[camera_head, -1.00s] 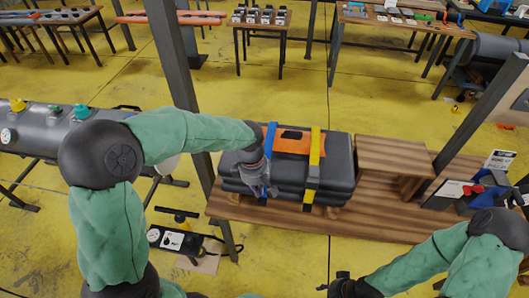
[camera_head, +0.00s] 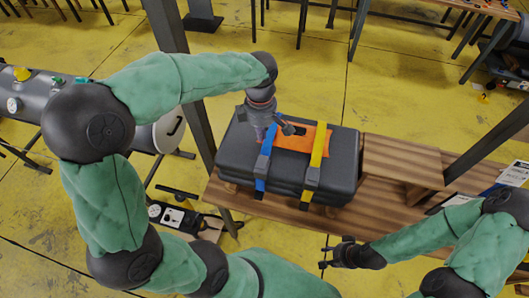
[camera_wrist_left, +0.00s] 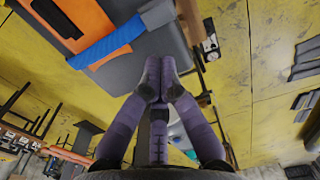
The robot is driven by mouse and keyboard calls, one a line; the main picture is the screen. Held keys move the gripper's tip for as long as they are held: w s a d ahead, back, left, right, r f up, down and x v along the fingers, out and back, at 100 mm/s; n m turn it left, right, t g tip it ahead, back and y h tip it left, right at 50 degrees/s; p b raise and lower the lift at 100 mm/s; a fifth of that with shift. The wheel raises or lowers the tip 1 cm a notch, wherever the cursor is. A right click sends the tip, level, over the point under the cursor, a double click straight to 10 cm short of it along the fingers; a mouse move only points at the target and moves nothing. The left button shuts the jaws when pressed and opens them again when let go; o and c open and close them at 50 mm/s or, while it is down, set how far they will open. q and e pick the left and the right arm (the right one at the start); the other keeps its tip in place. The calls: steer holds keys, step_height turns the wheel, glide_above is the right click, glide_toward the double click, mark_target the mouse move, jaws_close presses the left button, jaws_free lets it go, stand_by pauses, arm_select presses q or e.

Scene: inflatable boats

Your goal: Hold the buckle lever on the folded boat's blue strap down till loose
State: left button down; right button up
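The folded boat (camera_head: 338,165) is a dark grey bundle on a wooden bench, with an orange patch (camera_head: 318,137) on top. A blue strap (camera_head: 262,172) and a yellow strap (camera_head: 318,150) run across it. My left gripper (camera_head: 261,137) is over the far part of the blue strap, hiding some of it. In the left wrist view its fingertips (camera_wrist_left: 162,73) are together, with nothing visible between them. The blue strap (camera_wrist_left: 108,45) ends there at a grey-blue block (camera_wrist_left: 158,14), possibly the buckle, beyond and apart from the fingertips. My right gripper (camera_head: 325,257) appears open and empty.
A wooden box (camera_head: 403,160) stands right of the boat on the bench (camera_head: 375,215). A dark post (camera_head: 172,60) rises behind my left arm.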

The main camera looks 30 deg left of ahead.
arm_select(q)
glide_toward(261, 165)
steer(key=f, duration=0.7)
steer(key=shift+w+a, duration=0.15)
steer(key=shift+w, duration=0.15)
arm_select(e)
steer(key=shift+s, duration=0.15)
arm_select(q)
steer(key=shift+f, duration=0.1)
steer(key=f+t+b, duration=0.1)
steer(key=b, duration=0.4)
steer(key=s+t+b, duration=0.1)
steer(key=b, duration=0.5)
steer(key=shift+f+t+y, duration=0.3)
steer(key=shift+f, duration=0.05)
steer(key=shift+r, duration=0.2)
arm_select(e)
step_height(261, 165, down, 11)
arm_select(q)
steer(key=shift+r, duration=0.1)
arm_select(e)
steer(key=shift+r, duration=0.1)
stand_by(0.3)
arm_select(q)
steer(key=shift+r+p, duration=0.35)
steer(key=shift+r, duration=0.35)
arm_select(e)
steer(key=shift+r, duration=0.3)
arm_select(q)
steer(key=shift+r, duration=0.1)
